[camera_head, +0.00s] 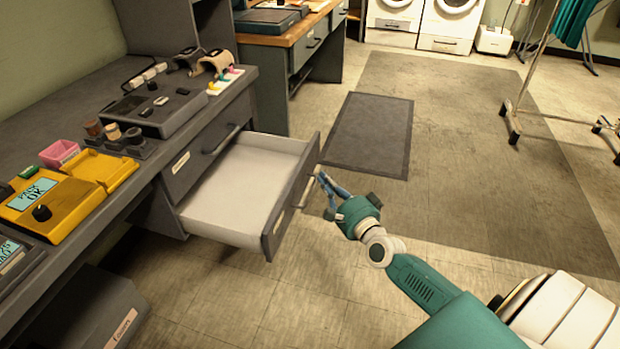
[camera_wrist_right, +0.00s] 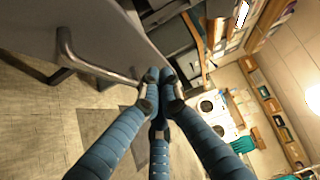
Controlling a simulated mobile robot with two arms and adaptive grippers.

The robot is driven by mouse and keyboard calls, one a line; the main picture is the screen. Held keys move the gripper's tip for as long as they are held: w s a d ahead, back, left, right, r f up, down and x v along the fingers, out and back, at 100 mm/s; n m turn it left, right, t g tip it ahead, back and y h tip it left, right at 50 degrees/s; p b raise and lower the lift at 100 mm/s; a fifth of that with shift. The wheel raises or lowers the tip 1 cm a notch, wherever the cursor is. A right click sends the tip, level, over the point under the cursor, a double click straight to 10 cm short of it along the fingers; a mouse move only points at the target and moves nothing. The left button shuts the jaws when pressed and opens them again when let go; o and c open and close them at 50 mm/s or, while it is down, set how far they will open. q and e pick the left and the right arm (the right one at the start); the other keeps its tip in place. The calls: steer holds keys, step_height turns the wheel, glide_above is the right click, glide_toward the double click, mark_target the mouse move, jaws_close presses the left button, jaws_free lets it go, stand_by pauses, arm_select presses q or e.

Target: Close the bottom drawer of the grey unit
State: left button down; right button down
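The grey unit (camera_head: 245,112) has a closed upper drawer (camera_head: 205,150) and, below it, a bottom drawer (camera_head: 245,190) pulled well out. The bottom drawer's inside is white and looks empty. Its front panel carries a pale bar handle (camera_head: 308,188), which also shows in the right wrist view (camera_wrist_right: 95,68). My right gripper (camera_head: 322,179) is at the outer side of that front, close to the handle. In the wrist view its blue fingers (camera_wrist_right: 160,78) come together at the tips, beside one end of the handle. Whether they touch it is unclear. My left gripper is out of view.
The worktop holds a yellow device (camera_head: 55,207), a pink box (camera_head: 59,153) and a dark device (camera_head: 155,108). A dark mat (camera_head: 368,133) lies on clear floor beyond the drawer. A wheeled rack (camera_head: 530,75) stands at the right. A dark box (camera_head: 95,310) is under the worktop.

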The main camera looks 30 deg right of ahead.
mark_target(310, 190)
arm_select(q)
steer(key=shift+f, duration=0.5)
arm_select(e)
steer(key=shift+w+a, duration=0.65)
steer(key=shift+w, duration=0.35)
steer(key=shift+w+a, duration=0.65)
steer(key=shift+w, duration=0.3)
arm_select(q)
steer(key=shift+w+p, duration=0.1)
steer(key=shift+p, duration=0.2)
